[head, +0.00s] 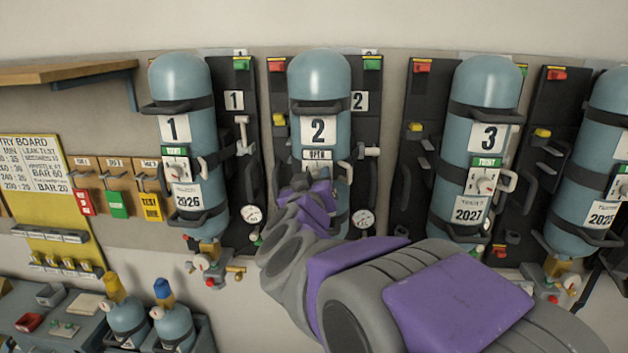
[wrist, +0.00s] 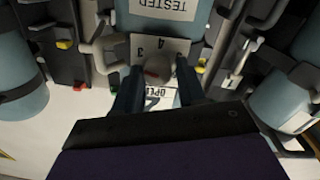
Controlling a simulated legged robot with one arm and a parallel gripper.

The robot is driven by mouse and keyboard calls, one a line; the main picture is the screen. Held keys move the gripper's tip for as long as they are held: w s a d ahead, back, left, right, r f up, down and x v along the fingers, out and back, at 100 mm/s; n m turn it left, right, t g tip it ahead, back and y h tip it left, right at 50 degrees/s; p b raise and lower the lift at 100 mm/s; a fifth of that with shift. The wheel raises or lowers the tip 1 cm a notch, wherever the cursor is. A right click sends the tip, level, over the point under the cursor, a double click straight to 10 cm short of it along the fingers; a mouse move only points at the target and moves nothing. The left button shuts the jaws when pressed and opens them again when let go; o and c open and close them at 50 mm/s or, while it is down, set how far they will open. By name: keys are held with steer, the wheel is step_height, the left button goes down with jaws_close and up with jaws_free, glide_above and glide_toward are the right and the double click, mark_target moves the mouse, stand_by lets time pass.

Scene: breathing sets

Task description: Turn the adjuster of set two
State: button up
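Set two (head: 320,85) is a blue-grey cylinder on a dark wall plate, with a "2" label and an "OPEN" sign below it. In the head view my arm covers the part under the sign, so the adjuster is hidden there. In the wrist view, which is upside down, the adjuster (wrist: 158,66) is a small grey knob with a red mark on a white numbered plate (wrist: 176,46). My gripper (wrist: 158,80) has its two dark fingers apart, one on each side of the knob. I cannot see clear contact between fingers and knob.
Set one (head: 180,90) stands to the left and set three (head: 485,80) to the right, each with its own dial. Black handles (head: 362,180) and a pressure gauge (head: 362,219) sit close beside set two. A bench with small cylinders (head: 127,318) is at lower left.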

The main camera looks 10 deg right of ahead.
jaws_close()
steer(key=shift+m, duration=0.3)
steer(key=shift+s+d+f+m+b, duration=0.15)
steer(key=shift+m+b, duration=0.8)
steer(key=shift+m, duration=3.3)
steer(key=shift+w+a+f+m+b, duration=0.15)
steer(key=shift+m+b, duration=0.75)
steer(key=shift+m, duration=3.3)
steer(key=shift+s+d+f+m+b, duration=0.2)
steer(key=shift+m+b, duration=0.75)
steer(key=shift+m, duration=3.3)
steer(key=shift+w, duration=0.1)
